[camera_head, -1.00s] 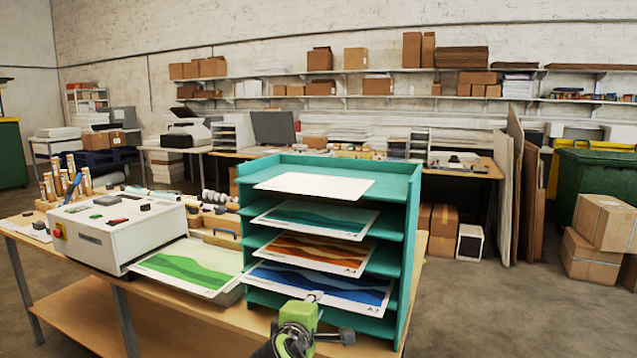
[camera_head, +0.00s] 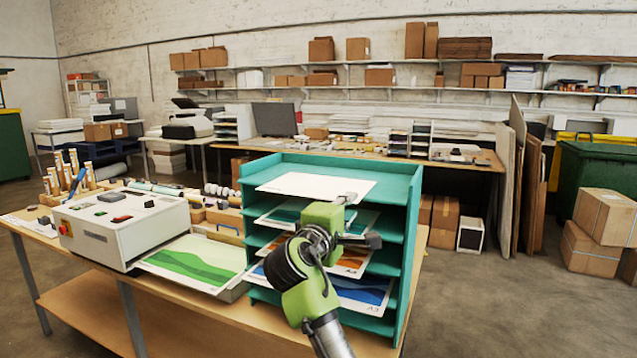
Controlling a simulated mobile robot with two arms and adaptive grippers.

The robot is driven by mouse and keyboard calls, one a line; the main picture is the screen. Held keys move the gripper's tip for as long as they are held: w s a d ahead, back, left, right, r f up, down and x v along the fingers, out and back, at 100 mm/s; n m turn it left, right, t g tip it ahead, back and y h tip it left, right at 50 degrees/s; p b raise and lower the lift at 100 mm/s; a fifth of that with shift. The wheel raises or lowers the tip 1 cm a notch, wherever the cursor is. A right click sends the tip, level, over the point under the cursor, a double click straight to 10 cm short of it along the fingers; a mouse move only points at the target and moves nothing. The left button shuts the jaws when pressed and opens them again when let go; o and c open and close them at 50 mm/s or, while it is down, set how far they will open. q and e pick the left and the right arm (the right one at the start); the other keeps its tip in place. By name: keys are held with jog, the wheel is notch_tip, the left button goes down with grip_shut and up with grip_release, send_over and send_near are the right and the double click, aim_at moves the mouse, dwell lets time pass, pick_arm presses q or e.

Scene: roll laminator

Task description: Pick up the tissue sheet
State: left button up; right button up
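A plain white sheet (camera_head: 318,185), which looks like the tissue sheet, lies flat on the top shelf of the teal rack (camera_head: 409,200). My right gripper (camera_head: 362,220) is in front of the rack, just below the sheet's front edge in the picture. Its two grey fingers look spread apart with nothing between them. It appears apart from the sheet. My green forearm and gripper partly cover the printed sheets on the lower shelves. My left gripper is not in view.
The white laminator (camera_head: 125,228) stands left of the rack, with a green printed sheet (camera_head: 195,262) on its outfeed. Teal, orange and blue prints fill the rack's lower shelves. Rolls and small tools lie behind the laminator. Open floor (camera_head: 490,305) lies to the right.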

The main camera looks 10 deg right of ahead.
jog(key=p+x, duration=0.1)
jog(key=x, duration=0.1)
jog(key=p+x, duration=0.2)
jog(key=shift+d+r, duration=0.15)
jog(key=shift+d, duration=0.3)
jog(key=shift+w+d, duration=0.3)
jog(key=shift+w, duration=0.05)
jog(key=shift+a, duration=0.1)
grip_shut()
